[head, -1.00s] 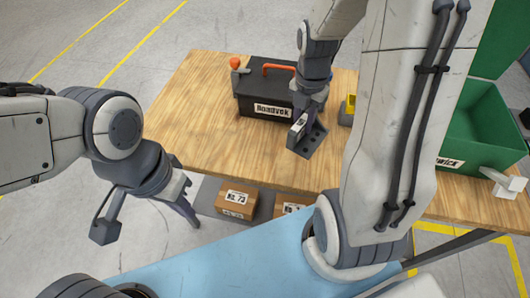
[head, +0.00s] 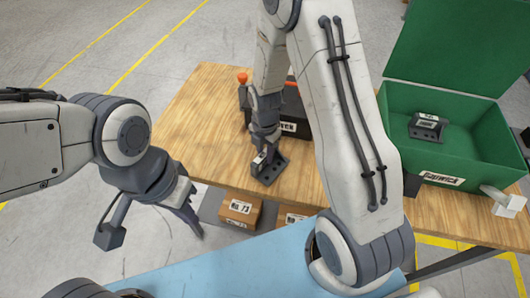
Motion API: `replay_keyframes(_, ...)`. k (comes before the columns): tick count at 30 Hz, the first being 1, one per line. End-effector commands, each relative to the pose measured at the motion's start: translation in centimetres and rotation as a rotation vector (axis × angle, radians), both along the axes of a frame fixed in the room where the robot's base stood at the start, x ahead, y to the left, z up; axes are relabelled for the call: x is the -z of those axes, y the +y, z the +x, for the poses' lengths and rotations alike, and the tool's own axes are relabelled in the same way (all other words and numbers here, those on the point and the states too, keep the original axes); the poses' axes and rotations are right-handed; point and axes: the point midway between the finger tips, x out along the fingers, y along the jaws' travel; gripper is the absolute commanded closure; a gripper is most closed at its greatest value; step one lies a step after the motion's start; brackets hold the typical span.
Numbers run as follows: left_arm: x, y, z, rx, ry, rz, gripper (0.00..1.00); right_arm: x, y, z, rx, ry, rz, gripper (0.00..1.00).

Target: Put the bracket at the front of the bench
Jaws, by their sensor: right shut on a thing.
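The bracket (head: 271,172) is a dark grey piece with holes in its flat base. It is at the front part of the wooden bench (head: 207,115), close to the front edge. My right gripper (head: 263,158) is shut on its upper part, which carries a white label. I cannot tell whether the base touches the bench top. My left gripper (head: 152,222) is open and empty, off the bench's left front corner, its two fingers spread wide.
A dark toolbox (head: 289,128) with an orange handle stands behind the bracket, partly hidden by my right arm. A green open box (head: 470,120) on the right holds a dark labelled part (head: 427,127). Cartons (head: 240,211) sit below the bench's front edge.

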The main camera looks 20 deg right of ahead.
Motion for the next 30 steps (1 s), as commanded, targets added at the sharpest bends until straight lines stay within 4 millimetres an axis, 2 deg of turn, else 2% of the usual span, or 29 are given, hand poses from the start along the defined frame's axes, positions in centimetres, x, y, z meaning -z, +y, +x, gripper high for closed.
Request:
replay_keyframes(13,0.3,0.0,0.0,0.000,0.000,0.000,1.00,0.8,0.0,0.1,0.000,-0.002,0.000,1.00)
replay_keyframes(14,0.2,0.0,0.0,0.000,0.000,0.000,1.00,0.7,0.0,0.0,0.000,-0.001,0.000,0.60)
replay_keyframes(15,0.1,0.0,0.0,0.000,0.000,0.000,1.00,0.7,0.0,0.0,0.000,-0.001,0.000,0.45)
replay_keyframes(16,0.1,0.0,0.0,0.000,0.000,0.000,1.00,0.7,0.0,0.0,0.000,-0.001,0.000,0.42)
replay_keyframes(25,0.0,0.0,0.0,0.000,0.000,0.000,1.00,0.5,0.0,0.0,0.000,-0.001,0.000,0.42)
replay_keyframes(30,0.2,0.0,0.0,0.000,0.000,0.000,1.00,-0.8,0.0,0.2,0.000,-0.006,0.000,0.42)
